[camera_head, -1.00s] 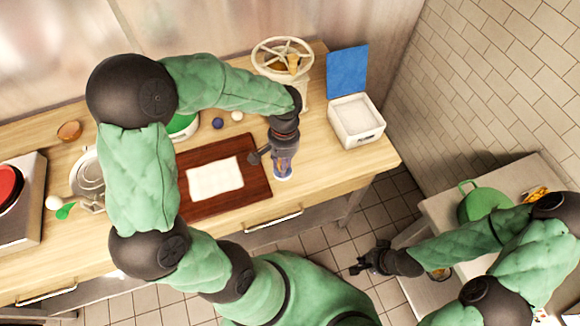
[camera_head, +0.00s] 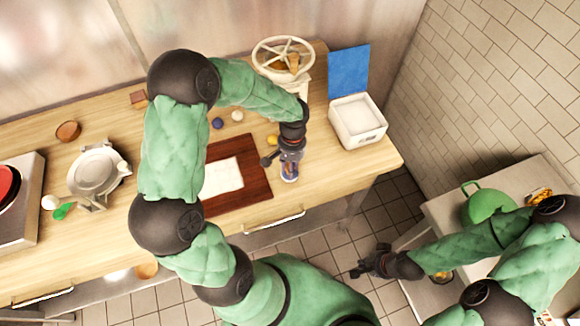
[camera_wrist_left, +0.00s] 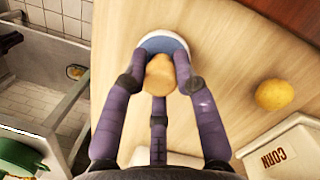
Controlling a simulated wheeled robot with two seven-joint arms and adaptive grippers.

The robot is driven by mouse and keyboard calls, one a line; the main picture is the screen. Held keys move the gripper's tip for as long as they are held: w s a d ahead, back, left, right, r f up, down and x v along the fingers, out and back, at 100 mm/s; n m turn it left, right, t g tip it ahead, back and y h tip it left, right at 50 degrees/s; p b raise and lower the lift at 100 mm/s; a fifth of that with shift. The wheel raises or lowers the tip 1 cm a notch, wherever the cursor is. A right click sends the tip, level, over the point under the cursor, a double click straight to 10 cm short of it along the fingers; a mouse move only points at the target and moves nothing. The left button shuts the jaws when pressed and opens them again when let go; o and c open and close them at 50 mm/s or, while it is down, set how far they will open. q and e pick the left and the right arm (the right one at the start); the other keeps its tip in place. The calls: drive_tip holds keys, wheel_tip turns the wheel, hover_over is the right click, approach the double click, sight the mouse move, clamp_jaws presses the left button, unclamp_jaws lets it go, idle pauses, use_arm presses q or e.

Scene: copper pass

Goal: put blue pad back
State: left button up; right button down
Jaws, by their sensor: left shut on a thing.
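My left gripper (camera_head: 289,168) points down over the counter at the right end of the dark red board (camera_head: 250,178). In the left wrist view its purple fingers (camera_wrist_left: 160,82) are shut around a tan knob on a round blue-and-white pad (camera_wrist_left: 163,42). The pad's rim (camera_head: 290,179) shows below the fingers in the head view. I cannot tell whether it touches the counter. My right gripper (camera_head: 366,268) is away at the lower right over the floor; its jaws are too small to read.
A white box (camera_head: 358,132) with a raised blue lid (camera_head: 348,72) stands behind and right of the left gripper. A yellow ball (camera_wrist_left: 275,95) lies close behind it. A white sheet (camera_head: 222,178) lies on the board. The counter's front right (camera_head: 345,170) is clear.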

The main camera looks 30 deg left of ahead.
use_arm(q)
drive_tip(key=shift+f, duration=0.15)
drive_tip(key=o, duration=1)
drive_tip(key=shift+w+r, duration=0.1)
drive_tip(key=shift+r, duration=0.4)
drive_tip(key=r, duration=0.3)
drive_tip(key=w+r+p, duration=0.1)
drive_tip(key=r, duration=0.7)
drive_tip(key=shift+w+a+r+p, duration=0.15)
drive_tip(key=shift+w+p, duration=0.1)
drive_tip(key=shift+p, duration=0.15)
